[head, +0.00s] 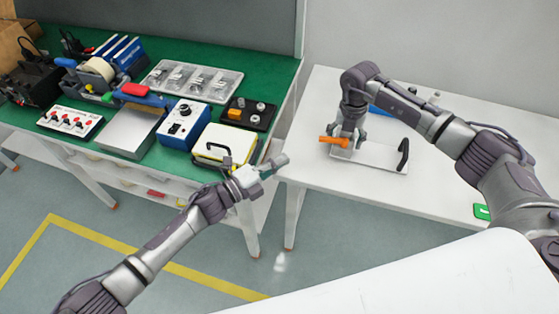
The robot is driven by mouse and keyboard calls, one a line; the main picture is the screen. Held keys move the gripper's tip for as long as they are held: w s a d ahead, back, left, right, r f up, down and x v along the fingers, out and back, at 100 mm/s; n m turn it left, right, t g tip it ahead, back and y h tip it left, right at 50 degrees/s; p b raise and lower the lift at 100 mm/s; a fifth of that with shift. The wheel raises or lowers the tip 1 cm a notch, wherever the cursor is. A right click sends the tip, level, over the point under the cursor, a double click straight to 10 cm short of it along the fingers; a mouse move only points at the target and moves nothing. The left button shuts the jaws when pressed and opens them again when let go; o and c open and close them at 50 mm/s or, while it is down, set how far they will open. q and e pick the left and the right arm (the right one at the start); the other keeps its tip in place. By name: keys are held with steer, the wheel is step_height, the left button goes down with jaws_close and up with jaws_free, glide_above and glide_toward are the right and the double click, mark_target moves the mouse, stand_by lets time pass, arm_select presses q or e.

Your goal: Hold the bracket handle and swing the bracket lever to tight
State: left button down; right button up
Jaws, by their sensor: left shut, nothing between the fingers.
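The bracket (375,157) is a pale plate lying on the white table at the right. A black handle (403,154) stands at its right end, with no gripper on it. An orange lever (331,140) is at its left end, pointing left. My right gripper (346,140) comes down from above at the lever's right part. Its fingers are small and partly hidden, so I cannot tell whether they grip the lever. My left gripper (274,166) is shut and empty, in front of the gap between the two tables, apart from the bracket.
The green-topped bench (280,75) at the left carries a parts tray (195,81), a blue-and-white box (184,124), a yellow-and-white case (226,143) and other gear. A blue item (381,112) lies behind the bracket.

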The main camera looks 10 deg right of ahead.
steer(key=shift+o, duration=0.4)
step_height(320, 180, up, 12)
stand_by(0.4)
